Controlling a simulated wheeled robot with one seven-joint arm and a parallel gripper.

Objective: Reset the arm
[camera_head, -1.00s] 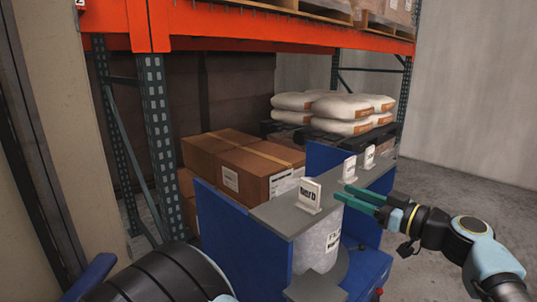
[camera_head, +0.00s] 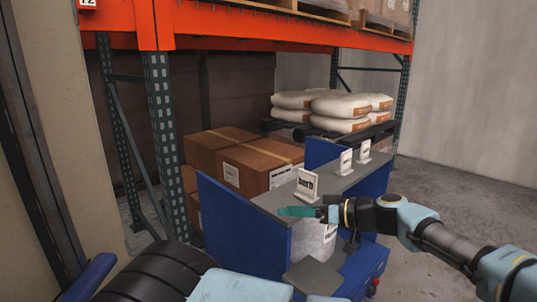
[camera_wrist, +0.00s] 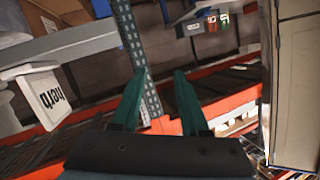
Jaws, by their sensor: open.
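My gripper (camera_head: 300,211) is at the front of the blue station with a grey top, just below a white sign in the head view. Its green fingers are apart with nothing between them in the wrist view (camera_wrist: 160,100). The arm reaches in from the right. The white sign (camera_head: 307,185) stands on the grey shelf (camera_head: 270,203); in the wrist view the sign (camera_wrist: 42,97) appears at the left, tilted, with the letters "herb".
Two smaller white signs (camera_head: 346,162) stand farther along the shelf. A whitish container (camera_head: 312,243) sits below it. Cardboard boxes (camera_head: 262,165), an orange rack beam (camera_head: 250,30) and white sacks (camera_head: 340,108) are behind. Open floor (camera_head: 450,190) lies at right.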

